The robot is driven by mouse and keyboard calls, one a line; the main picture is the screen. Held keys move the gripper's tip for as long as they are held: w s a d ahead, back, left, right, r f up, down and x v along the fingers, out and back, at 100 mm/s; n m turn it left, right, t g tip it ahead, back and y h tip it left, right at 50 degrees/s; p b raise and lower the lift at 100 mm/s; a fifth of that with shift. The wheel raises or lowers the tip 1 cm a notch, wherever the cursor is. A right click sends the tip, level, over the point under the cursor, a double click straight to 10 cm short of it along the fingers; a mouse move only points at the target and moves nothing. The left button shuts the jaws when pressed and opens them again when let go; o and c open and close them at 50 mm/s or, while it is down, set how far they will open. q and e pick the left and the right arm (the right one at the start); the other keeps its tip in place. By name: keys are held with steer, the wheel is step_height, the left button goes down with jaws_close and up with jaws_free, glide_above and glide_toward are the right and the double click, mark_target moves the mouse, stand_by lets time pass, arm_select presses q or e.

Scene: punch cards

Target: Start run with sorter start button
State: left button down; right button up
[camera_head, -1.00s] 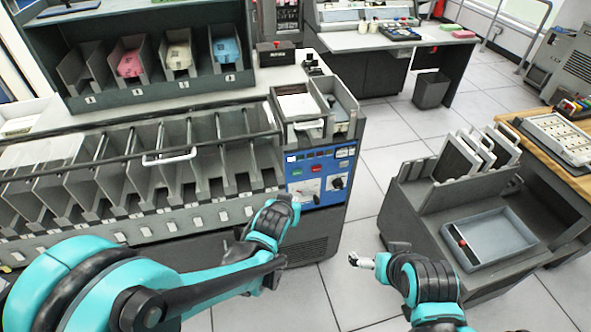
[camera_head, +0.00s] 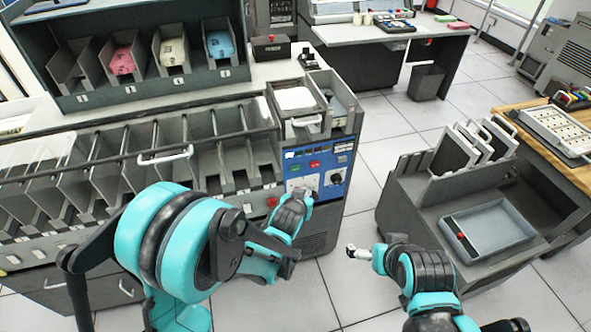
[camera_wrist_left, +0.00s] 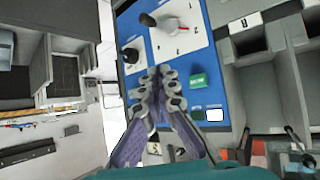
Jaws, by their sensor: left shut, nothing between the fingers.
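The sorter's blue control panel (camera_head: 338,178) is on the front right end of the long grey machine. A green button (camera_head: 295,169) sits on its upper left, with a red button (camera_head: 314,164) to its right. My left gripper (camera_head: 304,194) is in front of the panel's lower left, just below the green button. In the left wrist view my left gripper (camera_wrist_left: 160,76) is shut and empty over the panel. The green button (camera_wrist_left: 198,82) is just right of the fingertips there, uncovered. Whether the fingers touch the panel is unclear. My right gripper (camera_head: 358,252) hangs over the floor, its jaws unclear.
The panel also has a black knob (camera_head: 336,179) and a dial (camera_head: 303,183). Card pockets (camera_head: 150,160) run left along the machine. A grey cart with a tray (camera_head: 490,235) stands at right. Open tiled floor (camera_head: 375,160) lies between machine and cart.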

mark_target(295, 169)
arm_select(q)
steer(key=shift+w+a, duration=0.4)
steer(key=shift+w, duration=0.8)
steer(key=shift+w+a, duration=0.4)
steer(key=shift+w, duration=0.8)
steer(key=shift+w+a, duration=0.4)
steer(key=shift+w, duration=0.8)
steer(key=shift+w, duration=0.1)
steer(key=shift+w+a, duration=0.15)
steer(key=shift+w, duration=0.15)
